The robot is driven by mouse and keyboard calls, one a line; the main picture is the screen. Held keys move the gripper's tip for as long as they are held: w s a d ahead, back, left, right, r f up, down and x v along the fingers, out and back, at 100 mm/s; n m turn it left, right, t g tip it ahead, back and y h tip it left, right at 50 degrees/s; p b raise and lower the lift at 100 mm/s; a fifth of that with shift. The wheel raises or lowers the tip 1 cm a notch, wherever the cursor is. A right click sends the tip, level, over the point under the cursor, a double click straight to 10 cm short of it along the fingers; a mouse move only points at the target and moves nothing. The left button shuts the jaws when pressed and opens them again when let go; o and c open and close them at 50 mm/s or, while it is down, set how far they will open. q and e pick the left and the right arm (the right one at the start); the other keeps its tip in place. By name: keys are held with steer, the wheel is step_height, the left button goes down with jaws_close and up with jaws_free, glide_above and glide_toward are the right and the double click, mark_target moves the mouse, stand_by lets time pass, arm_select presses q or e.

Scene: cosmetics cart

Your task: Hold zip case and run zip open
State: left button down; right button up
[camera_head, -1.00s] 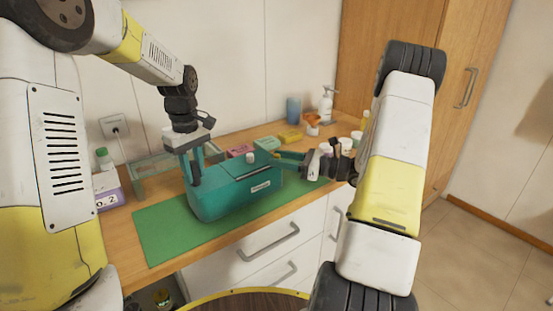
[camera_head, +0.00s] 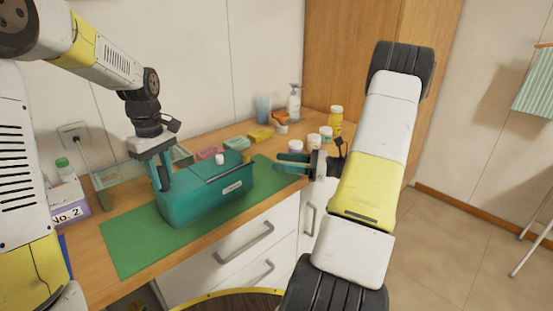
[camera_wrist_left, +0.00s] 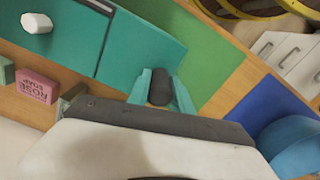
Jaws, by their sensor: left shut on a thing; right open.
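The teal zip case (camera_head: 205,198) stands on the green mat (camera_head: 125,238) on the counter. A dark slit runs along its top, and a white knob, perhaps the zip pull (camera_head: 219,159), stands beside it; it also shows in the left wrist view (camera_wrist_left: 36,23). My left gripper (camera_head: 163,178) is shut on a dark grip at the case's left end. In the left wrist view the dark grip (camera_wrist_left: 160,88) lies between the teal fingers. My right gripper (camera_head: 291,163) is open and empty, right of the case and apart from it.
Behind the case lie a pink soap box (camera_head: 209,153), a green block (camera_head: 237,143) and a yellow block (camera_head: 260,135). Jars, a yellow bottle (camera_head: 335,121) and a pump bottle (camera_head: 294,102) stand at the back right. A No. 2 box (camera_head: 67,205) stands left. Bare mat lies before the case.

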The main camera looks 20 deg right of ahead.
arm_select(q)
steer(key=c, duration=1.1)
jaws_free()
steer(key=shift+o, duration=0.2)
steer(key=shift+r, duration=0.1)
